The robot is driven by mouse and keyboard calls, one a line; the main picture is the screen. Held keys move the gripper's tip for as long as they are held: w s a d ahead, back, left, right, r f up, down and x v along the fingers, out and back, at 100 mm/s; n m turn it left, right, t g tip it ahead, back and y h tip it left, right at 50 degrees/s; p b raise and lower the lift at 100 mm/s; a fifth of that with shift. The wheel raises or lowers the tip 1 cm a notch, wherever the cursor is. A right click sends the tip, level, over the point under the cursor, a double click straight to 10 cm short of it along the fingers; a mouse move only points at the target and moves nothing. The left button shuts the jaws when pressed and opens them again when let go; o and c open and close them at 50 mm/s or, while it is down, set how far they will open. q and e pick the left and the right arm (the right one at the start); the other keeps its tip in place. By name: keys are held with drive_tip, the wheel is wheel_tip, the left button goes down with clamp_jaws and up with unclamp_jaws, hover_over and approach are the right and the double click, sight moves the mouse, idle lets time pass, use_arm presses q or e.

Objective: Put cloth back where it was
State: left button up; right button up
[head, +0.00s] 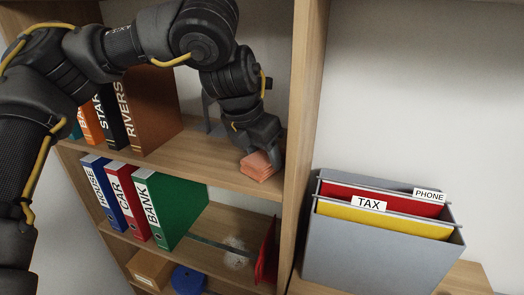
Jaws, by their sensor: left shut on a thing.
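A folded salmon-pink cloth (260,168) is at the right end of the upper shelf, close to its front edge and the upright side panel. My left gripper (262,146) reaches down from above and is shut on the cloth. The fingers cover the cloth's upper part. I cannot tell whether the cloth rests fully on the shelf board. My right gripper is not in view.
Upright books (148,108) and a grey bookend (208,112) stand left on the upper shelf (190,155). Below are binders (170,208), a whitish smudge (237,252) and a red bookend (267,255). A grey file box (375,245) stands right of the side panel (304,120).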

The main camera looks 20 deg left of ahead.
use_arm(q)
drive_tip(key=shift+f, duration=0.15)
drive_tip(key=o, duration=1.2)
drive_tip(key=v, duration=1.2)
drive_tip(key=shift+b, duration=0.45)
drive_tip(key=shift+w, duration=0.15)
